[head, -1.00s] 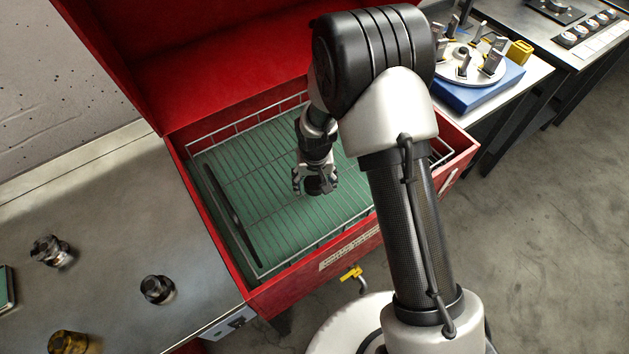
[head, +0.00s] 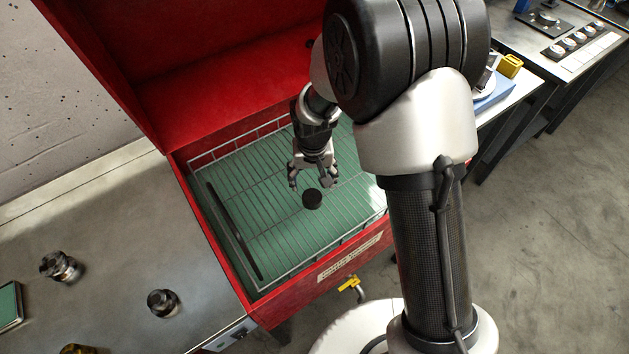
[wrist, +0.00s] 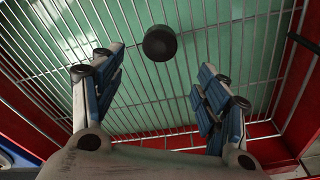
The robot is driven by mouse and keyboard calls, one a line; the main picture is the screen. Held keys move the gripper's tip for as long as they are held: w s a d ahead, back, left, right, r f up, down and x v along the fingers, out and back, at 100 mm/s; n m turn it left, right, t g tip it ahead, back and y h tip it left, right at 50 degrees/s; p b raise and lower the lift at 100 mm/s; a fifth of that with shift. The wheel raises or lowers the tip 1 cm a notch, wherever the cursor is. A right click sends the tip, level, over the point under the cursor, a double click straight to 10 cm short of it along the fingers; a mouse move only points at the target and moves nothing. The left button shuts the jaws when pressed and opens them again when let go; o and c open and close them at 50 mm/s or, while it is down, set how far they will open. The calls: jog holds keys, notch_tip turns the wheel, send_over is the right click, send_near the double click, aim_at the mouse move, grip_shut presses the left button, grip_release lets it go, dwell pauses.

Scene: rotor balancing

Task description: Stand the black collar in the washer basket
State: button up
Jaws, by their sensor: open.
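The black collar (head: 312,198) is in the washer basket (head: 222,243), on the wire floor a little right of the middle. It also shows in the wrist view (wrist: 160,43), ahead of and between the fingers. From these views it looks like a short dark cylinder with its round end up. My gripper (head: 312,180) is over the basket, just behind the collar in the head view. It is open, and its fingers in the wrist view (wrist: 160,95) are wide apart with nothing between them. The collar is apart from both fingertips.
The red washer tub (head: 290,304) surrounds the basket, with its lid raised behind. A long dark bar (head: 235,230) lies along the basket's left side. Several dark fittings, one of them here (head: 163,302), stand on the metal bench at left. The basket floor around the collar is clear.

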jog(key=s+d+r+t, duration=0.1)
jog(key=s+d+r, duration=0.25)
jog(key=r, duration=0.55)
jog(key=s+d+r, duration=0.3)
jog(key=d+r, duration=0.1)
jog(key=r, duration=0.4)
jog(key=s+d+r+t, duration=0.1)
jog(key=s+d+r, duration=0.2)
jog(key=s, duration=0.6)
jog(key=s+d+r+m+t, duration=0.1)
jog(key=s+d+r, duration=0.2)
jog(key=s, duration=0.6)
notch_tip(320, 180, up, 3)
jog(key=shift+d+f, duration=0.1)
jog(key=shift+d, duration=0.2)
jog(key=shift+w, duration=0.1)
